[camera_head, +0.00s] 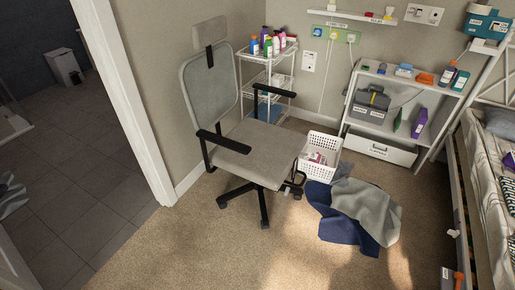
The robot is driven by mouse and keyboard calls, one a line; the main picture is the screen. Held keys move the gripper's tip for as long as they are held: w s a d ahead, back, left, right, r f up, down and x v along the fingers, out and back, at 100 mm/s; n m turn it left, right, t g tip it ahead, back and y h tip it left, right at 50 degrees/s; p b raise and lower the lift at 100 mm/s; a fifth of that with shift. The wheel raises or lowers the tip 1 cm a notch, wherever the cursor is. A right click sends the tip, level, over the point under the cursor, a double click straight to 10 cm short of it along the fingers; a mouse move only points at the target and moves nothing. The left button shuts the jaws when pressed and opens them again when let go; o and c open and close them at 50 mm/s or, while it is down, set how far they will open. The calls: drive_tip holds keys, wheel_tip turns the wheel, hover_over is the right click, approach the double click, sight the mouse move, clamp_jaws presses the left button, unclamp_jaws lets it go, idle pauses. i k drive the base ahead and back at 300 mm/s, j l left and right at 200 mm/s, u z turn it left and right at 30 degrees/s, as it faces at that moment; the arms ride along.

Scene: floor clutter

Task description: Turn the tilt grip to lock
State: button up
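A grey office chair (262,158) with black armrests and a headrest stands left of the middle, its seat facing the lower right. A dark loop-shaped part (298,181) shows beside the right edge of the seat, low down. I cannot tell whether it is the tilt grip, or how it is turned. The underside of the seat is mostly hidden. My gripper is not in view.
A white basket (320,156) and grey and blue cloths (362,212) lie right of the chair. A white trolley (267,72) stands behind it, a shelf unit (386,128) at the back right and a bed (485,190) at right. Carpet in front is clear.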

sight(286, 190)
drive_tip(key=i+l, duration=0.1)
drive_tip(key=i, duration=0.35)
drive_tip(key=i+l+u, duration=0.1)
drive_tip(key=i, duration=0.35)
drive_tip(key=i+l, duration=0.15)
drive_tip(key=i, duration=0.3)
drive_tip(key=i+l+u, duration=0.1)
drive_tip(key=i, duration=0.4)
